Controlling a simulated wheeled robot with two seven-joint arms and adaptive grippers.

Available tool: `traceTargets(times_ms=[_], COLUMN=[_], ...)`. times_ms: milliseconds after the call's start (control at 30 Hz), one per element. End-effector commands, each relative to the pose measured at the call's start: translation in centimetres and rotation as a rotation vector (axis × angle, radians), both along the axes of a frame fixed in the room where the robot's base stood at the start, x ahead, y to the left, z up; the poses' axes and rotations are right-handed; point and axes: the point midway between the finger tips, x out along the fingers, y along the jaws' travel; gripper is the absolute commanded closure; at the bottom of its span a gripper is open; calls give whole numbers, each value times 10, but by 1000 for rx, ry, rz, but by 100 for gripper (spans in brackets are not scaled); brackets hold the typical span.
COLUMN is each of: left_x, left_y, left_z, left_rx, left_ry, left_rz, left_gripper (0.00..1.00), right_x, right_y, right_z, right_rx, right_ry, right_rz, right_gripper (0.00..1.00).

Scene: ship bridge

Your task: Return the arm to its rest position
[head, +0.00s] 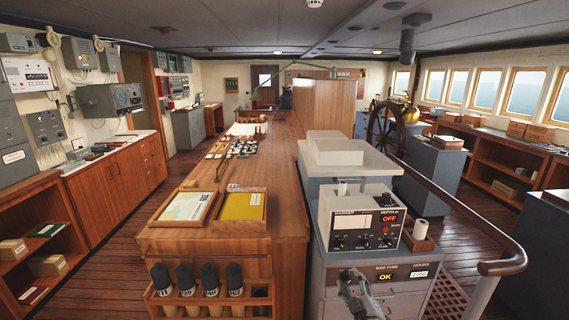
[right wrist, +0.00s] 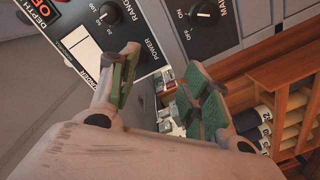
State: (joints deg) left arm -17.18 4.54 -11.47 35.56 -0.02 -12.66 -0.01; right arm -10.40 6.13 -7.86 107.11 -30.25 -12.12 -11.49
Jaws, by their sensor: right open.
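My right gripper (head: 357,290) is low in the head view, in front of the grey console (head: 318,270). Its green-padded fingers stand apart with nothing between them, as the right wrist view (right wrist: 150,92) also shows. The depth sounder box (head: 361,222), with knobs and a red OFF display, sits on the console just above and behind the gripper. A lower panel (head: 400,274) below it has a yellow OK display. In the right wrist view the POWER and RANGE knob panel (right wrist: 130,35) is close beyond the fingers. My left gripper is not in view.
A wooden chart counter (head: 285,215) stands left of the console, with two trays and a rack of dark-capped rolls (head: 209,280) at its front. Plank floor (head: 120,265) lies open at the left.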

Motion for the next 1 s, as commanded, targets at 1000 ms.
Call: traceTargets(times_ms=[1000], left_x=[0], left_y=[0], left_z=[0], left_rx=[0], left_ry=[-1], left_rz=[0], left_gripper=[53], right_x=[-153], right_y=[-21], right_z=[-399], right_rx=[424], right_ry=[730], right_rz=[-198], right_gripper=[52])
